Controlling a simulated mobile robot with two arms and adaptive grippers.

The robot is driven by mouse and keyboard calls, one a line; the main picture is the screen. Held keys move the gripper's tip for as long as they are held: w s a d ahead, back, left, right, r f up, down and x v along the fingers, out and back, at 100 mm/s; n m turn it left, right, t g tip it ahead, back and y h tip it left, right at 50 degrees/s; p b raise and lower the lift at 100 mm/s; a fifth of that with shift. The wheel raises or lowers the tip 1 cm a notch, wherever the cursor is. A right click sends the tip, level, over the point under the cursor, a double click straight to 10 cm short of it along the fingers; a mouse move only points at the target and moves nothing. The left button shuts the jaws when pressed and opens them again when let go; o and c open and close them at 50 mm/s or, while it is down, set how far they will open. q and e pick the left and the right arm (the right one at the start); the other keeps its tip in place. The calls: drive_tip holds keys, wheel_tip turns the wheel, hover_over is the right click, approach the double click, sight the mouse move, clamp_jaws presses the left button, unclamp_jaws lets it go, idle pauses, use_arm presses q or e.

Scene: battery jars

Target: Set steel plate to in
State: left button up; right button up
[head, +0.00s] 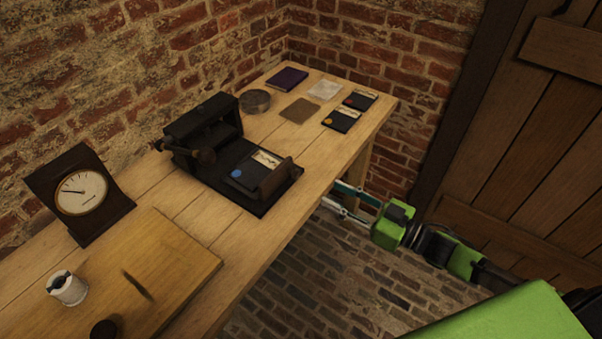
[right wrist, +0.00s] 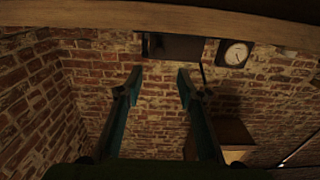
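A pale grey plate (head: 325,90), which may be the steel plate, lies flat at the far end of the wooden table. A brown-gold plate (head: 300,110) lies in front of it. A dark press-like apparatus (head: 205,135) stands mid-table, with a dark block (head: 247,172) bearing a pale label and blue dot on its base. Which part of it "in" refers to, I cannot tell. My right gripper (head: 333,196) is beside the table's right edge, apart from everything. Its two fingers are spread and empty in the right wrist view (right wrist: 160,75). My left gripper is out of view.
Two dark labelled blocks (head: 341,119) (head: 360,99), a purple book-like item (head: 287,79) and a round tin (head: 255,101) sit at the far end. A dial (head: 82,193), a wooden board (head: 150,270) and a white spool (head: 68,288) are nearer. Brick walls close off the back.

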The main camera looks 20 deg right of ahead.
sight(298, 175)
drive_tip(key=p+x, duration=0.1)
drive_tip(key=x, duration=1)
drive_tip(key=shift+w+f, duration=0.1)
